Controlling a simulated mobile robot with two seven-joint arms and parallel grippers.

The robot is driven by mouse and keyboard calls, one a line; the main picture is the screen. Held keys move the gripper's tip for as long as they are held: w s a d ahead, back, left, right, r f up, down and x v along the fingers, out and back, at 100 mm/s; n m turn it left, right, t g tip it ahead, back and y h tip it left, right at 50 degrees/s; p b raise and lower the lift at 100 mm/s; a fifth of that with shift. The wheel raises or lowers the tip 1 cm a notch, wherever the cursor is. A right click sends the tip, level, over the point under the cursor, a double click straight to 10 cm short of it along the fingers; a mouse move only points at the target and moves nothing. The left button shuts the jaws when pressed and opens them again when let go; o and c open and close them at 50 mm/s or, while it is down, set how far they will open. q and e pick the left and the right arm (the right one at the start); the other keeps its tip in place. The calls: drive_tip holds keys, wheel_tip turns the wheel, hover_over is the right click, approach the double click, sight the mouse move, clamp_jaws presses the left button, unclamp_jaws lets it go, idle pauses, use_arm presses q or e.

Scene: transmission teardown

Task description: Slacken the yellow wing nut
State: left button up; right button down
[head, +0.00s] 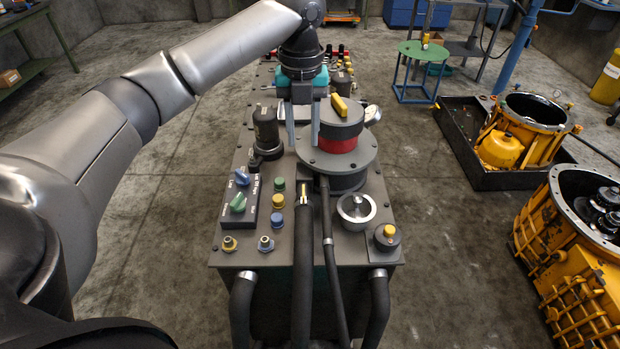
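A yellow bar-shaped piece (340,106), which looks like the yellow wing nut, sits on top of a grey and red cylinder (338,142) at the middle of the bench. My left gripper (303,140) points down just left of this cylinder. Its two fingers are apart with nothing visible between them, and the yellow piece is to their right. I cannot tell whether the right finger touches the cylinder. A smaller yellow fitting (229,243) stands at the bench's front left corner. My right gripper is not in view.
A dark capped cylinder (266,132) stands left of my gripper. Green and blue knobs (238,202), a metal cup (356,210) and a yellow-topped knob (388,232) sit nearer the front. Thick black hoses (303,270) run off the front edge. Yellow housings (575,255) stand at right.

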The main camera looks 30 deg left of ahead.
use_arm(q)
wheel_tip(320, 180, down, 15)
drive_tip(key=shift+r+b, duration=0.1)
drive_tip(key=shift+b, duration=0.9)
drive_tip(key=shift+c, duration=0.3)
clamp_jaws()
